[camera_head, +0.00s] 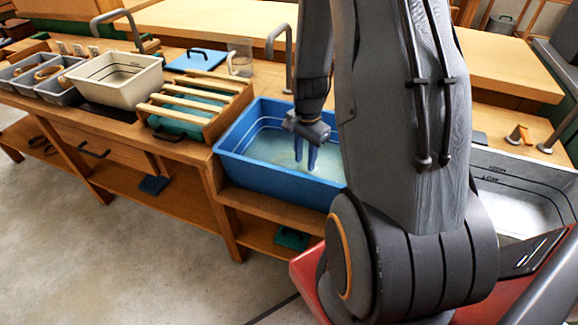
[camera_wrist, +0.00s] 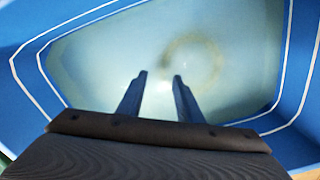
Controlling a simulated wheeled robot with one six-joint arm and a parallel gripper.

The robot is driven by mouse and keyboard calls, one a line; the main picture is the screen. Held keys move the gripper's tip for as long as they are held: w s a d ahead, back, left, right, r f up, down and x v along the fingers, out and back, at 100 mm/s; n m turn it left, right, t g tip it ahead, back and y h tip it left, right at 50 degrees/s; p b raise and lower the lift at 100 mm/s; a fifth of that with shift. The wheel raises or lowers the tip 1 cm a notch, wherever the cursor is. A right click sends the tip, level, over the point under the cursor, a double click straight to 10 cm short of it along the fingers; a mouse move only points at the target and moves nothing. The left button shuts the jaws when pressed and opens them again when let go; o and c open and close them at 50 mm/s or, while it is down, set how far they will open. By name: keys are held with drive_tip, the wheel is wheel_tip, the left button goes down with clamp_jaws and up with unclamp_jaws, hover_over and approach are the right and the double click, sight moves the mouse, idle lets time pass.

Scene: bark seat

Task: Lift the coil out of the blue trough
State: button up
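The blue trough (camera_head: 240,168) stands in the bench and holds pale, cloudy water. It also fills the wrist view (camera_wrist: 30,65), with white lines along its inner walls. A faint tan ring, the coil (camera_wrist: 222,52), shows blurred under the water, ahead and to the right of the fingertips in the wrist view. I cannot make out the coil in the head view. My gripper (camera_head: 306,165) points down inside the trough. Its two fingers (camera_wrist: 160,76) are apart with nothing between them. Whether the fingertips touch the water I cannot tell.
A slatted wooden rack (camera_head: 205,95) stands left of the trough, with a cream tub (camera_head: 118,85) and grey bins (camera_head: 55,90) farther left. A grey-white basin (camera_head: 520,195) is at the right. A tap (camera_head: 288,50) rises behind the trough, whose walls surround my gripper.

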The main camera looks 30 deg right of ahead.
sight(303, 170)
drive_tip(key=shift+w+a+f, duration=0.15)
drive_tip(key=shift+f, duration=1.75)
clamp_jaws()
